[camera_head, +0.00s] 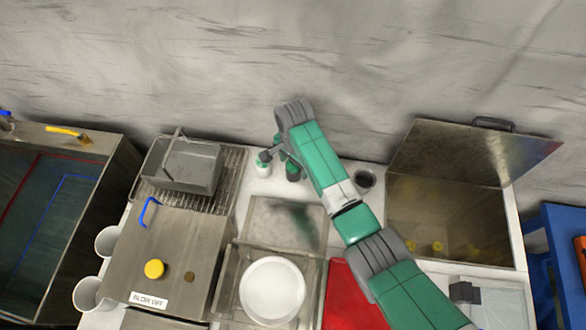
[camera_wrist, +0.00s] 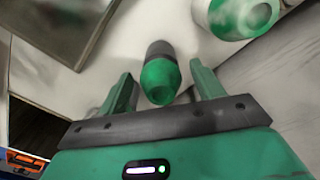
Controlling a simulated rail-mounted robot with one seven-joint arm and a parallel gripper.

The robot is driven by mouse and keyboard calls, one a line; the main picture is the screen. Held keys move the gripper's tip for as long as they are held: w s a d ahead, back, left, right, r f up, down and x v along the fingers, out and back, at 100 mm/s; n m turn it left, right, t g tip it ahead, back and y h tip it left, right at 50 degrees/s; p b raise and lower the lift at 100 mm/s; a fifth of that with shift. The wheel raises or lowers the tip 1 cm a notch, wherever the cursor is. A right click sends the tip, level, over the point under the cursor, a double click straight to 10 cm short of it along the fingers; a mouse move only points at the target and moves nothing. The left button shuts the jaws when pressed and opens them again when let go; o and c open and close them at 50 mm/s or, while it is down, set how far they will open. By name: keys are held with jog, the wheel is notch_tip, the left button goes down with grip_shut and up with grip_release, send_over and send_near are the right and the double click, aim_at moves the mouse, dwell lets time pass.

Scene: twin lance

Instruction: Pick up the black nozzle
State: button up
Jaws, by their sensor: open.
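A small black and green piece, whose dark part (camera_wrist: 160,49) fits the black nozzle, stands on the white counter in the wrist view. Its green end faces the camera. In the head view it shows as a dark piece (camera_head: 293,172) beside my arm, partly covered. My gripper (camera_wrist: 164,88) is open, with one finger on each side of the green end; I cannot tell whether either finger touches it. In the head view the fingers are mostly hidden by my arm.
A white and green bottle (camera_head: 263,168) stands close by; it also shows in the wrist view (camera_wrist: 240,14). A dark round cup (camera_head: 365,179) is to the right, before an open metal box (camera_head: 450,225). A wire rack with a grey basket (camera_head: 184,168) is left.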

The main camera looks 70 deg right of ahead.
aim_at(294, 168)
notch_tip(294, 168, down, 3)
jog(key=shift+f, duration=0.1)
jog(key=c, duration=1.1)
notch_tip(294, 168, up, 4)
jog(key=shift+w+r+p, duration=0.1)
jog(key=shift+p, duration=0.4)
jog(key=s+a+p, duration=0.1)
jog(key=s+a, duration=0.1)
jog(key=s, duration=0.2)
jog(key=s+a+p, duration=0.1)
jog(key=s+a, duration=0.2)
jog(key=s, duration=0.2)
jog(key=s+a+r+p, duration=0.1)
jog(key=s+a, duration=0.1)
jog(key=s, duration=0.3)
jog(key=shift+s+a+p, duration=0.1)
jog(key=shift+a+p, duration=0.2)
